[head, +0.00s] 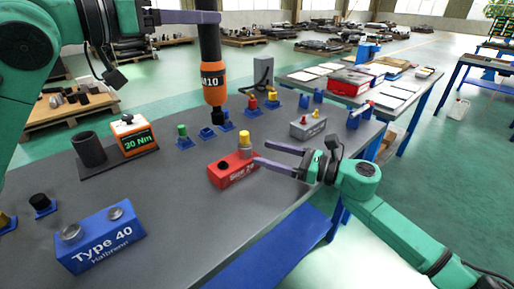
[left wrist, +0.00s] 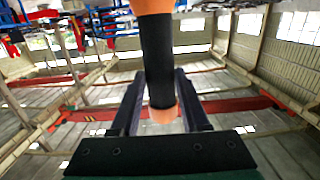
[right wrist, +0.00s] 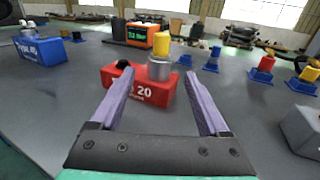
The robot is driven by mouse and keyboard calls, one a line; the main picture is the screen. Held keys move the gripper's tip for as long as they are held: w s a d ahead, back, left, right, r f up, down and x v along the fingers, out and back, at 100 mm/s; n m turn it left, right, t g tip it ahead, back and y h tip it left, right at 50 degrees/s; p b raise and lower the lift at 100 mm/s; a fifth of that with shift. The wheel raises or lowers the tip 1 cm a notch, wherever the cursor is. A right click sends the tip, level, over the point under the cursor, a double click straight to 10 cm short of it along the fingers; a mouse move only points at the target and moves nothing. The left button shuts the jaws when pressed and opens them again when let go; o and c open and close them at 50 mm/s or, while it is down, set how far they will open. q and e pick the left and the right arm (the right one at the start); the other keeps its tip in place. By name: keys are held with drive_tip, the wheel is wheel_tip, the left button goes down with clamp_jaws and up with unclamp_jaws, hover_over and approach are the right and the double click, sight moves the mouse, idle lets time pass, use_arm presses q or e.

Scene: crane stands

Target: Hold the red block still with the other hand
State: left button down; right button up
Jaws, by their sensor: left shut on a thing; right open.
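The red block (head: 222,179), labelled with a size marking, lies on the dark table. A silver collar with a yellow top (head: 244,141) stands on its right end; a dark round spot shows on its left end. My right gripper (head: 260,152) is open, its fingers level and pointing at the block's right end. In the right wrist view the block (right wrist: 140,90) is just ahead, with the left finger overlapping it; contact cannot be told. My left gripper (head: 205,17) is shut on the black shaft of an orange tool (head: 213,78), which hangs upright above the table behind the block.
A blue block (head: 98,245) lies at the front left. A torque display (head: 133,138) and a dark cup (head: 90,149) stand at the left. Blue holders with coloured pegs (head: 272,99) line the back. A grey block (head: 307,127) is behind the right gripper.

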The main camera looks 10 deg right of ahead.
sight(251, 149)
drive_tip(key=x, duration=0.4)
drive_tip(key=shift+w+a, duration=0.15)
drive_tip(key=shift+a, duration=0.1)
drive_tip(key=shift+c, duration=0.3)
clamp_jaws()
idle(1.6)
drive_tip(key=shift+o, duration=0.2)
unclamp_jaws()
drive_tip(key=shift+d, duration=0.1)
